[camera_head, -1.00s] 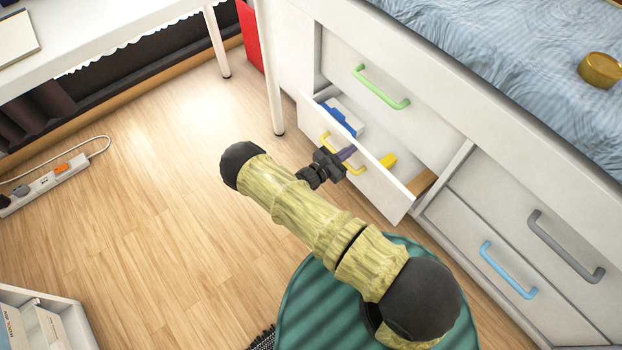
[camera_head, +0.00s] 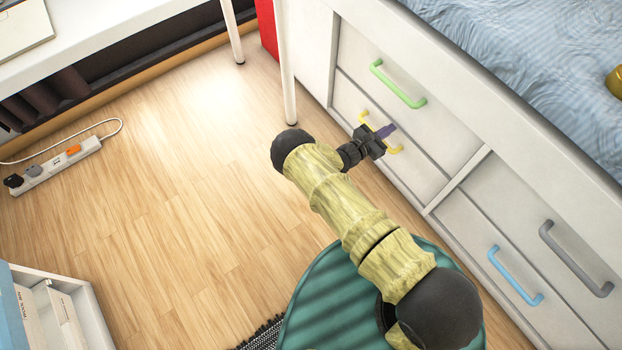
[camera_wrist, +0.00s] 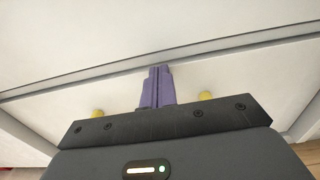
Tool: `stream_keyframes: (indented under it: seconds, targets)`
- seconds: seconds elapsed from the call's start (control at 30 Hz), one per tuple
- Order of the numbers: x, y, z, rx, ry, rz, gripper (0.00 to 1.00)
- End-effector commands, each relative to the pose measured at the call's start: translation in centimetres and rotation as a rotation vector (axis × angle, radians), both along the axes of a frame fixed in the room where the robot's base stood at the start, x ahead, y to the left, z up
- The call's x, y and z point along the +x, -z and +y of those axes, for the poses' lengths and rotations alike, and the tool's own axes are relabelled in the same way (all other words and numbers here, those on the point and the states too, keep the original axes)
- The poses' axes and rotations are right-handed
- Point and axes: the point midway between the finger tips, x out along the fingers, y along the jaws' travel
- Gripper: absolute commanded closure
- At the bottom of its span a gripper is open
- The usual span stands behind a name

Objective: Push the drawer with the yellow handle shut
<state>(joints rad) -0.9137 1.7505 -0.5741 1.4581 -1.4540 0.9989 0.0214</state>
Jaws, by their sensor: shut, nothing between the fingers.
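The drawer with the yellow handle (camera_head: 395,150) is in the lower left of the white bed base, below the green-handled drawer. Its front (camera_head: 418,172) looks flush with the fronts around it, and its inside is out of sight. My gripper (camera_head: 387,131) is shut and empty, with its purple fingers at the drawer front by the yellow handle. In the wrist view, the shut fingers (camera_wrist: 158,86) lie between the two yellow handle ends (camera_wrist: 206,96), against or very near the white front. My gripper hides the middle of the handle.
The green-handled drawer (camera_head: 398,85) above and the blue-handled (camera_head: 515,275) and grey-handled (camera_head: 575,258) drawers to the right look shut. A white table leg (camera_head: 287,70) stands close left.

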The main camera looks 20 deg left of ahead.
Motion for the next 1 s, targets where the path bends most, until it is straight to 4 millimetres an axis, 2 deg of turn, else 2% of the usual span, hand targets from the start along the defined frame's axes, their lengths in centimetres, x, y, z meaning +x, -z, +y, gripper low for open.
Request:
stream_keyframes:
  seconds: [0.33, 0.57, 0.67, 1.0]
  targets:
    - [-0.1, 0.0, 0.0, 0.0, 0.001, 0.0, 1.0]
    - [-1.3, -0.1, 1.4, -0.001, 0.002, -0.001, 1.0]
    - [-2.3, -0.1, 2.5, -0.001, 0.004, 0.001, 1.0]
    - [-7.4, -0.1, 6.3, 0.0, 0.015, 0.0, 1.0]
